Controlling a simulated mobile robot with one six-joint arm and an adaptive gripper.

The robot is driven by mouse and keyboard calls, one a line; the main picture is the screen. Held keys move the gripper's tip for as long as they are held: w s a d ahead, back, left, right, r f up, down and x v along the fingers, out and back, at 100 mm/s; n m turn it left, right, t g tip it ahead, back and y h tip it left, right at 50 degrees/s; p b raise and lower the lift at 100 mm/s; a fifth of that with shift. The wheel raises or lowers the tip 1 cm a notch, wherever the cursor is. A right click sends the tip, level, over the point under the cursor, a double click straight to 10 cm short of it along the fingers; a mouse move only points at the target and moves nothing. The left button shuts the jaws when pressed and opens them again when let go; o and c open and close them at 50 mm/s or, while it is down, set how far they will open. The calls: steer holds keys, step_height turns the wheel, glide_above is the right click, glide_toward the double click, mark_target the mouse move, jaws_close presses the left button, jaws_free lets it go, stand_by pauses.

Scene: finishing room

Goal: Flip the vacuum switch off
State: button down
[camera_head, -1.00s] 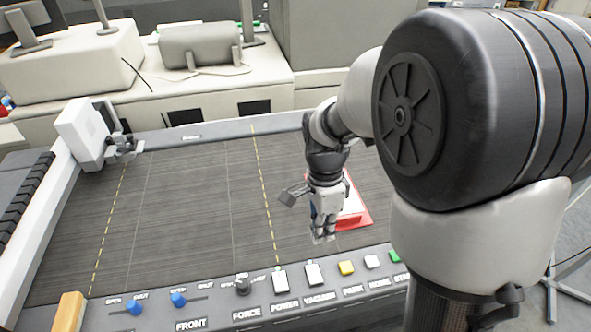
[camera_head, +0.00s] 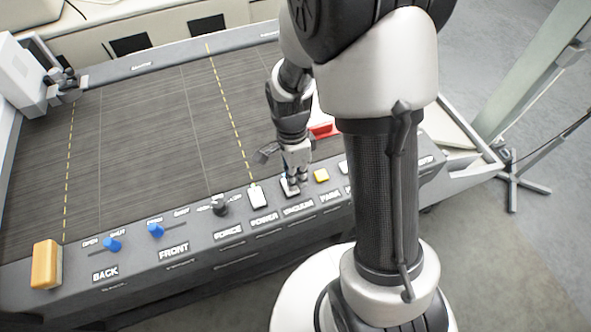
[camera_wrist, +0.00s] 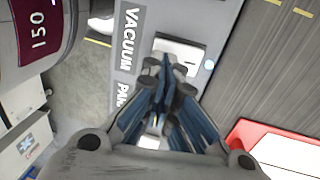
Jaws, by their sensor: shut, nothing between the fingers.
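The vacuum switch (camera_head: 285,192) is a white rocker in a dark frame on the sloping console, above the VACUUM label (camera_head: 299,208). My gripper (camera_head: 294,182) is shut and empty, with its fingertips right over this switch and hiding part of it. In the wrist view the white vacuum switch (camera_wrist: 181,52) lies just beyond the closed fingertips of my gripper (camera_wrist: 164,72). I cannot tell whether the fingertips touch it, or which way the rocker is tipped.
A dark force knob (camera_head: 220,206), two blue levers and a yellow block (camera_head: 46,264) are farther left. A red object (camera_head: 322,130) lies on the bed behind.

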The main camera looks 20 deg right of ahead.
steer(key=shift+f, duration=0.2)
steer(key=shift+s+f, duration=0.7)
steer(key=shift+s, duration=0.15)
steer(key=shift+w+r, duration=0.15)
steer(key=shift+w, duration=0.5)
steer(key=shift+w+r+p, duration=0.15)
steer(key=shift+r+p, duration=0.15)
steer(key=shift+p, duration=0.2)
step_height(320, 180, up, 14)
steer(key=s+p, duration=0.2)
steer(key=p, duration=0.3)
steer(key=shift+s+f, duration=0.2)
steer(key=shift+s, duration=0.1)
